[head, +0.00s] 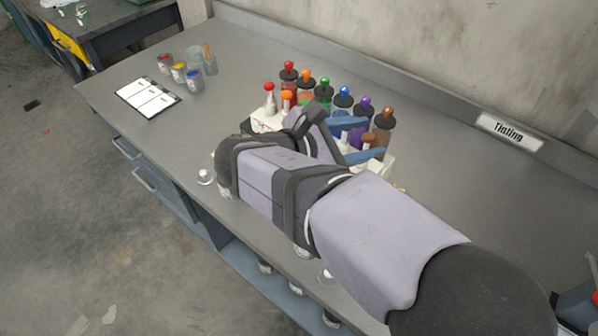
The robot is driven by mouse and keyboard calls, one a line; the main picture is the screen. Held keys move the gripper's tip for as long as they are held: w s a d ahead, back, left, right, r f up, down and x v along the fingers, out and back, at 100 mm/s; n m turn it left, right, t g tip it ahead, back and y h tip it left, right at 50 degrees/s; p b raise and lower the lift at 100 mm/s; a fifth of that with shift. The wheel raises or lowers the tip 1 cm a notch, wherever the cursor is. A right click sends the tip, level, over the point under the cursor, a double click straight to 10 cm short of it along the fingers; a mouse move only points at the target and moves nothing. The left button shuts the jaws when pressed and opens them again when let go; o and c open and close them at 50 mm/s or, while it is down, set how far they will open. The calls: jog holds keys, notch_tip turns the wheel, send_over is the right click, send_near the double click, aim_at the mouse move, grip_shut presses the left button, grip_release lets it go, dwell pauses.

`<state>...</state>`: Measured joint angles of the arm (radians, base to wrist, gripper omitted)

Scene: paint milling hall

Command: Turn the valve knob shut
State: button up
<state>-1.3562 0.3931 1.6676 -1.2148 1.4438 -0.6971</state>
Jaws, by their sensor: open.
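My gripper (375,137) is at the tinting rack, with its two blue fingers apart and pointing right, in front of the purple and brown bottles. A small brown-orange cap (368,138) shows between the fingers; I cannot tell whether they touch it. Bottles with ball-shaped tops stand in a row: red (288,66), orange (305,76), green (324,81), blue (344,90), purple (365,101) and brown (387,112). I cannot tell which part is the valve knob. My arm hides much of the white rack (262,123) and its front.
Paint pots (179,72), a glass jar (208,62) and a clipboard (148,97) lie at the bench's far left. A "Tinting" sign (510,132) is on the back ledge. The grey bench (460,185) is clear to the right.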

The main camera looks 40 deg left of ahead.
jog(key=shift+s+a+f+n+t+y+b, duration=0.7)
jog(key=shift+s+a+f+n+b, duration=0.5)
jog(key=shift+s+a+f, duration=0.85)
jog(key=shift+s+a+f+n+t+y+b, duration=0.5)
jog(key=shift+s+a+f+n+t+b, duration=0.7)
jog(key=shift+a+f, duration=1.4)
jog(key=shift+s+a+f+n+t+y+b, duration=0.5)
jog(key=shift+s+a+f+n+b, duration=0.7)
jog(key=shift+s+a+f, duration=1.05)
jog(key=shift+w+a+r+p, duration=0.1)
jog(key=shift+w+p, duration=0.3)
jog(key=shift+w, duration=1.25)
jog(key=shift+w+a+p, duration=0.1)
jog(key=shift+w+p, duration=0.3)
jog(key=shift+w, duration=1.25)
grip_shut()
